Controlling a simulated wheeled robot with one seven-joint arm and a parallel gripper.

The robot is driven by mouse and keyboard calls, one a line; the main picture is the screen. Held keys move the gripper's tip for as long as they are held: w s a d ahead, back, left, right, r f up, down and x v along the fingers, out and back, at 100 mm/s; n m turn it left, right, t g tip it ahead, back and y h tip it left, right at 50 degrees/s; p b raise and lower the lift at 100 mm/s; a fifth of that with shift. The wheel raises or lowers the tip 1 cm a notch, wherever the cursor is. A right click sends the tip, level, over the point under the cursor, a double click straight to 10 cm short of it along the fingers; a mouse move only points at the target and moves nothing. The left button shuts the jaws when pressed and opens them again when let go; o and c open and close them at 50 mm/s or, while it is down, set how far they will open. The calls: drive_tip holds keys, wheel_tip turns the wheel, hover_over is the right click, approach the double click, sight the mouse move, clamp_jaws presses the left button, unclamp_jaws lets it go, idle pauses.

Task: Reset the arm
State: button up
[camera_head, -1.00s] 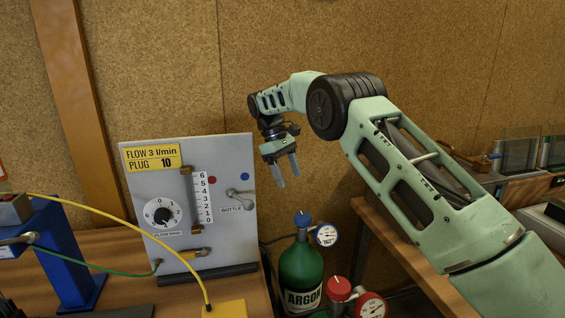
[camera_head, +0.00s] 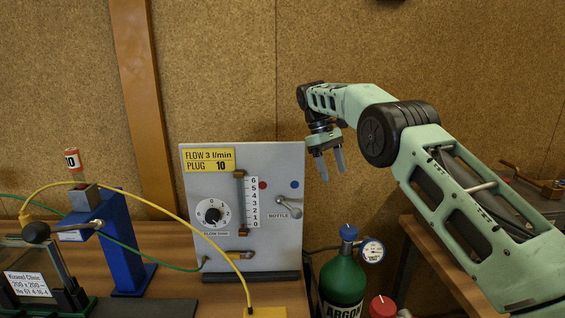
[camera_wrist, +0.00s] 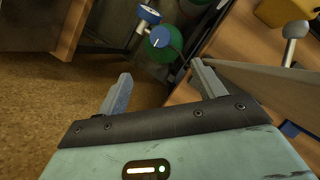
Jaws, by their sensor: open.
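My gripper (camera_head: 331,168) is open and empty in the head view. Its two grey fingers point down in the air, just right of the upright grey flow panel (camera_head: 195,165). My pale green arm reaches in from the lower right. In the wrist view my gripper (camera_wrist: 160,95) shows both fingers spread apart with nothing between them. Beyond them are the floor, a green gas bottle (camera_wrist: 163,44) and the panel's edge (camera_wrist: 270,80).
The green argon bottle (camera_head: 342,283) stands right of the panel, below my gripper. A blue stand (camera_head: 128,250), a yellow hose (camera_head: 150,205) and a framed glass piece (camera_head: 35,275) are at the left. A second bench (camera_head: 440,245) is at the right. The cork wall is behind.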

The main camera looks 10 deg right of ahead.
drive_tip(key=s+f+m+t+y, duration=0.1)
drive_tip(key=s+f+m+t, duration=0.2)
drive_tip(key=s, duration=1.3)
drive_tip(key=s+f+m+t+y, duration=0.2)
drive_tip(key=s+f+m+t, duration=0.1)
drive_tip(key=s, duration=1.3)
drive_tip(key=s+a+r+n+g, duration=0.1)
drive_tip(key=s+a+n, duration=0.2)
drive_tip(key=s+a, duration=0.3)
drive_tip(key=s+a+r+n+g, duration=0.1)
drive_tip(key=s+a+n, duration=0.3)
drive_tip(key=s+a, duration=0.3)
drive_tip(key=a, duration=0.5)
drive_tip(key=shift+s+r, duration=0.15)
drive_tip(key=shift+s, duration=0.15)
